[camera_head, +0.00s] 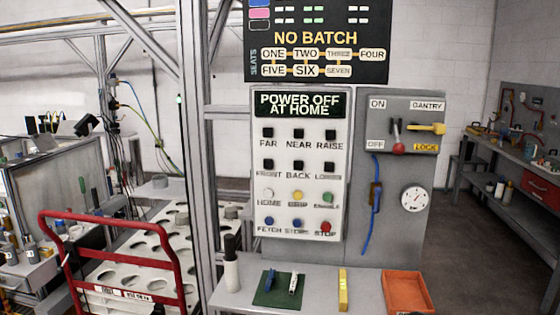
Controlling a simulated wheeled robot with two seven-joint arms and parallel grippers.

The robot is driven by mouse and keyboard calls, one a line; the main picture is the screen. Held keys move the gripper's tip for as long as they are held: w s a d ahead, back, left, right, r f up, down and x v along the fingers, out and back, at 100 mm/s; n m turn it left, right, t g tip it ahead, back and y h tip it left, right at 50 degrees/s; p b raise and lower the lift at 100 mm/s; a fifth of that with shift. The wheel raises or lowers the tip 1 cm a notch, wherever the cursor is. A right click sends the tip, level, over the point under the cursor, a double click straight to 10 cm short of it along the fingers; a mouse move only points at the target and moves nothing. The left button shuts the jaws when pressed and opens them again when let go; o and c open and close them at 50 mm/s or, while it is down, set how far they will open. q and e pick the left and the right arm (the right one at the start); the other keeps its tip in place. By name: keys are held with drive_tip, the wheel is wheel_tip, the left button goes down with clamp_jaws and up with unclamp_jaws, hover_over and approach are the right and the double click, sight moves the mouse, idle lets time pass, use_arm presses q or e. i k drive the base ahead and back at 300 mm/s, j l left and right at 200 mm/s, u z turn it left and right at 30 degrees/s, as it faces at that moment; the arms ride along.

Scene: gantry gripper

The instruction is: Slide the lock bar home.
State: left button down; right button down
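The lock bar (428,128) is a short yellow bar lying level at the right of the grey switch panel, above a yellow LOCK label (426,147). Its left end is near the dark slot of the GANTRY switch, with a gap between it and the lever. The switch lever (398,146) has a red knob and hangs down beside the OFF mark. Neither of my grippers shows clearly in the head view.
A button panel (343,170) reads POWER OFF AT HOME. A shelf (318,296) below holds a green mat (262,298), a yellow bar (343,290) and an orange tray (406,291). A blue cord (368,235) and a round gauge (415,198) are below the switch.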

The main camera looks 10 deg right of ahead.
sight(439, 128)
drive_tip(key=z, duration=1.25)
